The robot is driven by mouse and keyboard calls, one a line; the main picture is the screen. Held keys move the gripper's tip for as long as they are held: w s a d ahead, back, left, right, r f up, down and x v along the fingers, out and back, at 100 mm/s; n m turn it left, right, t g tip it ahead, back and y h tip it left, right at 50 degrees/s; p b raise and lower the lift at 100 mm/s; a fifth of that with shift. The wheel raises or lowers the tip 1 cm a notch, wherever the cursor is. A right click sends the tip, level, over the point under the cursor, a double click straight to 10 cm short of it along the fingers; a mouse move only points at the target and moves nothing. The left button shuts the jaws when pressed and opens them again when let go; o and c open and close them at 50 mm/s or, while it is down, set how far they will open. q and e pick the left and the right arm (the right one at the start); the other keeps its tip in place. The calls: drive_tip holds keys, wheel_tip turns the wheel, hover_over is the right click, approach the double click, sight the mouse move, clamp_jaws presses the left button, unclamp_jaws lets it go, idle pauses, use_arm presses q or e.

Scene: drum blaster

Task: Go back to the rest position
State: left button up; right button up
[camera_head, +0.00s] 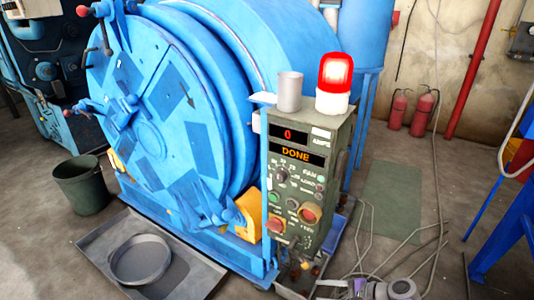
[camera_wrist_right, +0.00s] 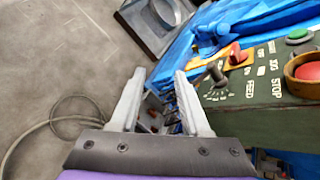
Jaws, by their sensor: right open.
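My right gripper (camera_wrist_right: 158,82) is open, with its two pale fingers apart and nothing between them. In the right wrist view it is beside the green control panel (camera_wrist_right: 262,82), close to a knob marked FEED and a red stop button (camera_wrist_right: 306,71). In the head view the control box (camera_head: 285,222) stands in front of the blue drum blaster (camera_head: 165,90), and its display (camera_head: 295,153) reads DONE. Part of my right arm shows at the bottom edge, low and to the right of the box. My left gripper is not in view.
A red beacon (camera_head: 335,73) is lit on top of the box, beside a grey cup (camera_head: 289,92). A tray (camera_head: 196,274) with a round pan (camera_head: 141,259) lies on the floor at left, near a dark bucket (camera_head: 81,186). Loose cables (camera_head: 371,243) lie right of the box.

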drive_tip(key=s+r+n+g+h, duration=0.15)
drive_tip(key=s+n+h, duration=0.45)
drive_tip(key=s, duration=0.6)
drive_tip(key=s+r+n+h, duration=0.35)
drive_tip(key=s+n, duration=0.55)
drive_tip(key=s, duration=0.3)
use_arm(q)
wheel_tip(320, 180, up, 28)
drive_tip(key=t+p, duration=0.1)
drive_tip(key=p, duration=2.3)
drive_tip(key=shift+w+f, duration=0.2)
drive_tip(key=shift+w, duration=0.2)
use_arm(e)
wheel_tip(320, 180, up, 27)
drive_tip(key=t, duration=0.1)
drive_tip(key=shift+d+r, duration=0.15)
drive_tip(key=shift+d, duration=0.25)
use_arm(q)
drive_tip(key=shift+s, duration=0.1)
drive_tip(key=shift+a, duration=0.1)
use_arm(e)
drive_tip(key=shift+a, duration=0.15)
